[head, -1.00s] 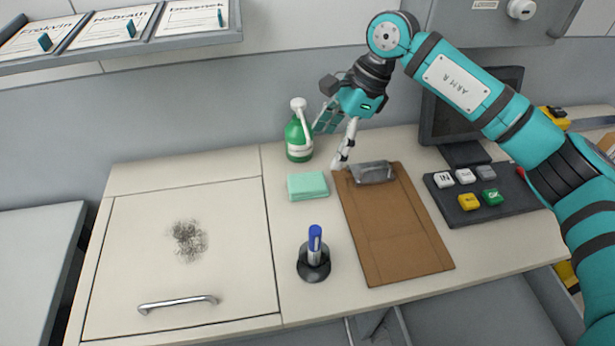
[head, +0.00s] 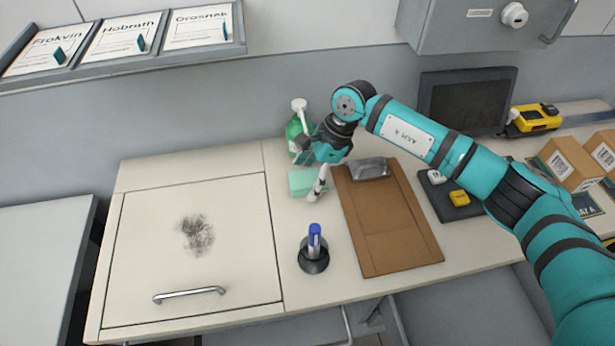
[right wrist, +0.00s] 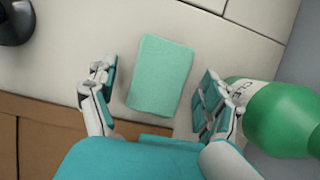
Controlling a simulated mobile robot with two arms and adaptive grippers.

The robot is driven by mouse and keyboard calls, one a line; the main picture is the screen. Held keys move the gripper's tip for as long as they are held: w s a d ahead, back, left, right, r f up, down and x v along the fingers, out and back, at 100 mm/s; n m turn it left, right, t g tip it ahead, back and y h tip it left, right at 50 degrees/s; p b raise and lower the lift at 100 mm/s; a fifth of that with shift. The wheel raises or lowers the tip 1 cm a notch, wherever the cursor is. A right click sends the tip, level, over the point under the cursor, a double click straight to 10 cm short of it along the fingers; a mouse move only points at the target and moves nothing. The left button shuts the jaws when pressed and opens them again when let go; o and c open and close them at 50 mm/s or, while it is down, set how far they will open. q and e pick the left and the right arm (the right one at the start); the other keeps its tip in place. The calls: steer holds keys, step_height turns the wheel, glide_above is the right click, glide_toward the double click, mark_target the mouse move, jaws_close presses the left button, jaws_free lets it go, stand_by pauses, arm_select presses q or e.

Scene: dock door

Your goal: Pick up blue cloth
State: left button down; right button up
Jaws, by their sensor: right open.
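The blue cloth is a folded, pale blue-green square (head: 301,183) flat on the worktop, between the spray bottle and the clipboard. My right gripper (head: 311,172) is over it in the head view and hides part of it. In the right wrist view the cloth (right wrist: 160,75) lies between and a little beyond the two fingers of the open right gripper (right wrist: 155,95). The gripper holds nothing. My left gripper is not in view.
A green spray bottle (head: 293,130) stands just behind the cloth, close to one finger. A brown clipboard (head: 395,225) lies to the right. A blue marker in a black holder (head: 314,262) stands in front. The worktop's left part (head: 145,240) is clear apart from a dark smudge.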

steer(key=c, duration=1.2)
steer(key=shift+o, duration=0.2)
steer(key=shift+r+b, duration=0.4)
steer(key=shift+b, duration=0.3)
steer(key=s+b, duration=0.1)
steer(key=s, duration=0.1)
steer(key=s+d+b, duration=0.1)
steer(key=s, duration=0.2)
steer(key=s+b, duration=0.1)
steer(key=s, duration=0.2)
steer(key=shift+d+r, duration=0.25)
steer(key=shift+d, duration=0.15)
step_height(320, 180, up, 14)
steer(key=b, duration=0.3)
steer(key=shift+f, duration=0.15)
